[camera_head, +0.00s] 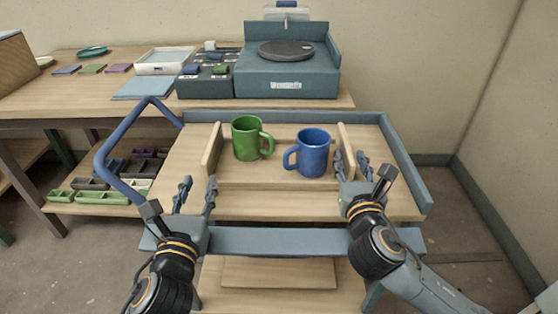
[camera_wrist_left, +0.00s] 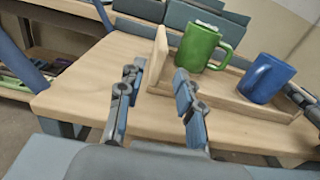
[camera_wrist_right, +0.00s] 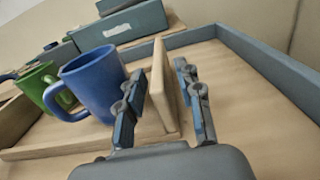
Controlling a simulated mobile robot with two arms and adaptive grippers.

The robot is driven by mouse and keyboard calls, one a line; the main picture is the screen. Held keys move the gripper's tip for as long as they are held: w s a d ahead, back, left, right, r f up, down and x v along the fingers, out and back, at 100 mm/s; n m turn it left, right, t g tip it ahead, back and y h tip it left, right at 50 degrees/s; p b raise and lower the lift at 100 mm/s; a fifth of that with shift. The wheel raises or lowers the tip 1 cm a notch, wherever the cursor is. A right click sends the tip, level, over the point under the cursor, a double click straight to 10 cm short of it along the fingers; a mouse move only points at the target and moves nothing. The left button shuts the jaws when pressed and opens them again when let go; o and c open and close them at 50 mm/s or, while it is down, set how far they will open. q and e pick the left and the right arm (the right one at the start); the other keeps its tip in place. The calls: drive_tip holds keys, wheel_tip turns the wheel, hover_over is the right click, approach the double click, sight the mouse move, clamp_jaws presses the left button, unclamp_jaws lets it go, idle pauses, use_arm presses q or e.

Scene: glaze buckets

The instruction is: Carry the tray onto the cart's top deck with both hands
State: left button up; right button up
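The wooden tray (camera_head: 250,175) rests on the cart's wooden top deck (camera_head: 255,205) and has a raised wall at each end. A green mug (camera_head: 246,138) stands upright at its left, a blue mug (camera_head: 312,153) at its right. My left gripper (camera_head: 196,189) is open and empty, just in front of the tray's left wall, which shows beyond the fingers in the left wrist view (camera_wrist_left: 158,59). My right gripper (camera_head: 351,165) is open with its fingers on either side of the right wall (camera_wrist_right: 161,88); clear gaps show there.
A blue-grey rim (camera_head: 402,165) edges the deck's back and right side, and a blue handle (camera_head: 125,150) rises at its left. Behind stands a workbench (camera_head: 90,97) with a teal scale (camera_head: 287,75) and dark box. Bare deck lies right of the tray.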

drive_tip(key=s, duration=0.7)
drive_tip(key=shift+a, duration=0.1)
use_arm(q)
drive_tip(key=shift+r, duration=0.1)
